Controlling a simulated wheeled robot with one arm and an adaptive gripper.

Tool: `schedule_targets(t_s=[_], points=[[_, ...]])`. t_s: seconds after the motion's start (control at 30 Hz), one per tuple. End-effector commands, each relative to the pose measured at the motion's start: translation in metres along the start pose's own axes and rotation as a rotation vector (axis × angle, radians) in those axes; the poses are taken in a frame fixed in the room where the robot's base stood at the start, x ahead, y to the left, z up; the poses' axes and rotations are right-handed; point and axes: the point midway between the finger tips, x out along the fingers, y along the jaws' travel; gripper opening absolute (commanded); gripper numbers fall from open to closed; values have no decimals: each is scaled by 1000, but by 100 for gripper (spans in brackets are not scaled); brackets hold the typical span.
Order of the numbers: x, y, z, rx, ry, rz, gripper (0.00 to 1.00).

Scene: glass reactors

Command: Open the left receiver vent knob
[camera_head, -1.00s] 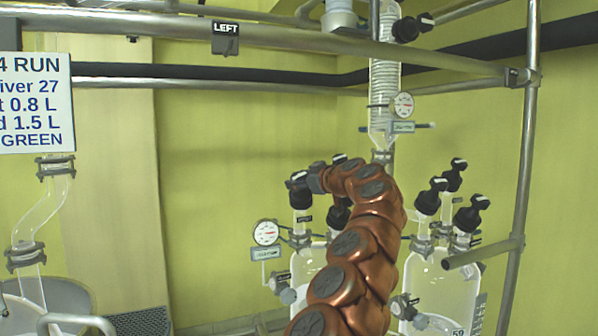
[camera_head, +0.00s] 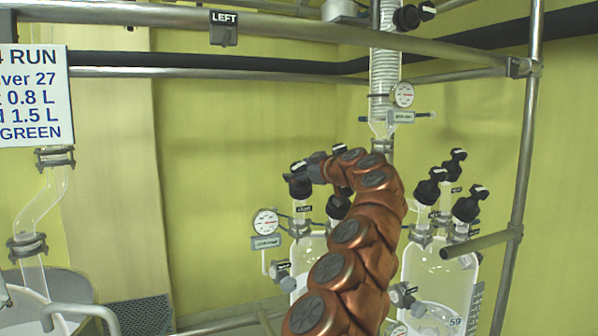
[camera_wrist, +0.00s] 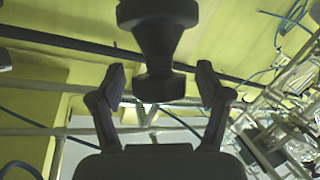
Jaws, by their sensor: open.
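The left receiver (camera_head: 306,247) is a clear glass vessel, partly hidden behind my copper arm. A black knob (camera_head: 299,184) with a white mark stands on its left neck, above a small label too blurred to read. Another black knob (camera_head: 338,207) is partly covered by the arm. My gripper (camera_head: 316,166) is at the upper right of the left-neck knob, small and dark in the head view. In the wrist view, my gripper (camera_wrist: 160,84) is open, with one finger on each side of a black waisted knob (camera_wrist: 157,45). Gaps show on both sides of the knob's narrow end.
A gauge (camera_head: 265,222) sits left of the left receiver. A steel rail (camera_head: 300,28) with a LEFT tag (camera_head: 223,28) crosses above. Open wall lies to the left.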

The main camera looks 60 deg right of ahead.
Motion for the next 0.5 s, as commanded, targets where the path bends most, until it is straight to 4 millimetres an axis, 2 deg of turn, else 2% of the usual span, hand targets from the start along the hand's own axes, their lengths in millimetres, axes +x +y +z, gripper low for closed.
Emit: schedule_targets(t_s=[0.5], points=[[-8,0,-1,4,1,-2,76]])
